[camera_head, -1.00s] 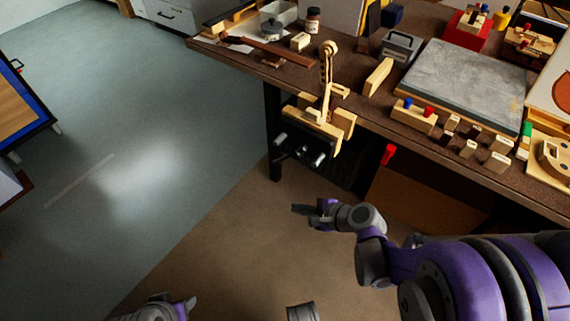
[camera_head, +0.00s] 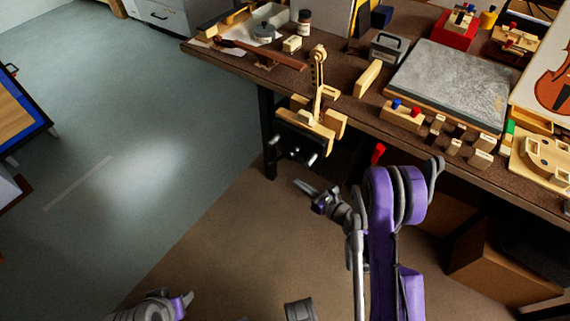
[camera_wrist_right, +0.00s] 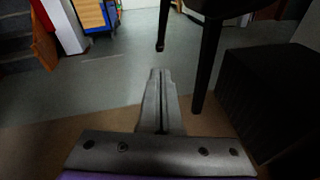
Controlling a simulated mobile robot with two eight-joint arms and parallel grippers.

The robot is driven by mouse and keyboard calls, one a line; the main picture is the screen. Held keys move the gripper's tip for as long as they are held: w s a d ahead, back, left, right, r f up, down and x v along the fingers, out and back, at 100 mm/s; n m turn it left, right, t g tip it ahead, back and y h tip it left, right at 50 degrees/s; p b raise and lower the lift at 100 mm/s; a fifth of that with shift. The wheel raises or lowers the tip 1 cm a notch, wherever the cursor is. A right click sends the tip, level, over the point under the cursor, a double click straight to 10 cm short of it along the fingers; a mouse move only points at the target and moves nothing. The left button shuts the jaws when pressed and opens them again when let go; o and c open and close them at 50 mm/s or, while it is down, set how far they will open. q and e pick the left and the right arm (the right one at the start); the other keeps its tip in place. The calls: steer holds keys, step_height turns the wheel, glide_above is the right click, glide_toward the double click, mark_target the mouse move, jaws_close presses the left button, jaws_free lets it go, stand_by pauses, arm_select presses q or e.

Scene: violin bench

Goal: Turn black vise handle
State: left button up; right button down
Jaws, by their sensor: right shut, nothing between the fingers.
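The vise (camera_head: 303,143) is fixed to the bench's front edge near its left corner. Its pale wooden jaws hold a carved violin neck with a scroll (camera_head: 318,75) upright. Metal rods show on its dark front; the black handle is hard to make out there. In the right wrist view a dark bar (camera_wrist_right: 163,26) hangs ahead of the fingers, possibly that handle. My right gripper (camera_head: 300,187) is shut and empty, below and in front of the vise, apart from it. Its closed fingers (camera_wrist_right: 158,75) point toward the bar. My left gripper (camera_head: 186,302) is low at the left; its opening is unclear.
A black bench leg (camera_wrist_right: 208,65) stands just right of the bar. A red handle (camera_head: 378,153) hangs under the bench edge. A cardboard box (camera_head: 505,268) sits below the bench at right. The floor (camera_head: 120,190) left of the vise is clear.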

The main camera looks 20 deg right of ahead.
mark_target(283, 155)
arm_select(q)
step_height(283, 155, up, 6)
steer(key=p, duration=0.4)
steer(key=shift+s, duration=0.25)
arm_select(e)
steer(key=w+a+r, duration=0.1)
steer(key=w+a, duration=0.2)
steer(key=w, duration=0.4)
steer(key=shift+w+a+r, duration=0.15)
steer(key=shift+w+a, duration=0.1)
steer(key=shift+w, duration=0.1)
